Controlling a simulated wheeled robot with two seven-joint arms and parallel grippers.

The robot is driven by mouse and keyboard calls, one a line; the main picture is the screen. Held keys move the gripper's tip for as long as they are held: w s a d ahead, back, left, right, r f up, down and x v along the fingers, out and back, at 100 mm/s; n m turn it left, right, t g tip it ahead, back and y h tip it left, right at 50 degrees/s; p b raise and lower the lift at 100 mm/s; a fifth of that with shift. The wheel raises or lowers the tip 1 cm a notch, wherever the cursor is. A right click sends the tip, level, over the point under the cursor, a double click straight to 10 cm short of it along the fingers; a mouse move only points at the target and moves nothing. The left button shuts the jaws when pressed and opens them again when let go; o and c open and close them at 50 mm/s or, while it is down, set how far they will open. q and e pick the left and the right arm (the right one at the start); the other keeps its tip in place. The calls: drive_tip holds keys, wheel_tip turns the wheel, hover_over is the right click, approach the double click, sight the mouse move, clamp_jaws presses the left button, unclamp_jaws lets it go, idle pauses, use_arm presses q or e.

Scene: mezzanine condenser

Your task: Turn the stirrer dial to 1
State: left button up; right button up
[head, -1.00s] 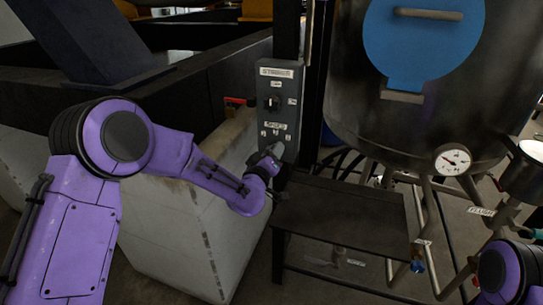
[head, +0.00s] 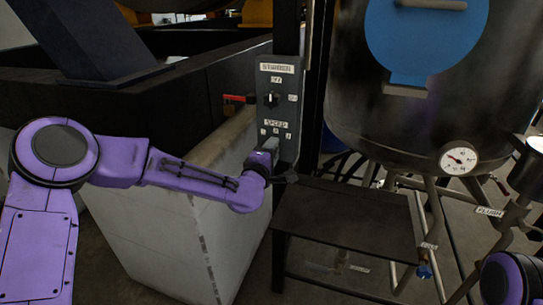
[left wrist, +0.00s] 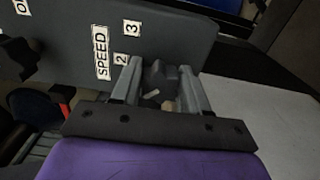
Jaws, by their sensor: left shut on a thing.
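The stirrer control panel (head: 286,84) is a grey upright box on a dark post. The stirrer dial (left wrist: 158,80) is a dark knob below the SPEED label (left wrist: 101,52). My left gripper (head: 269,148) is at the panel's lower end. In the left wrist view its fingers (left wrist: 160,88) are shut on the dial, one on each side. The marks 2 (left wrist: 121,58) and 3 (left wrist: 132,28) show beside the dial; the 1 is hidden there. A pale mark shows on the dial, but I cannot tell which number it points to. My right gripper is out of view.
A switch knob (head: 271,100) sits higher on the panel. A red-handled lever (head: 236,98) is left of it. A pale block (head: 165,226) stands below my left arm. A dark platform (head: 343,220) and a tank (head: 410,130) with a gauge (head: 458,158) are to the right.

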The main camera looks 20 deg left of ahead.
use_arm(q)
drive_tip(key=shift+s+d+f+n, duration=0.15)
drive_tip(key=shift+f+n, duration=0.1)
drive_tip(key=shift+n, duration=0.15)
idle(0.3)
drive_tip(key=o, duration=1)
drive_tip(key=shift+o, duration=0.2)
drive_tip(key=shift+r, duration=0.15)
drive_tip(key=s+b, duration=0.2)
drive_tip(key=s, duration=0.8)
drive_tip(key=shift+s, duration=0.2)
drive_tip(key=shift+a, duration=0.2)
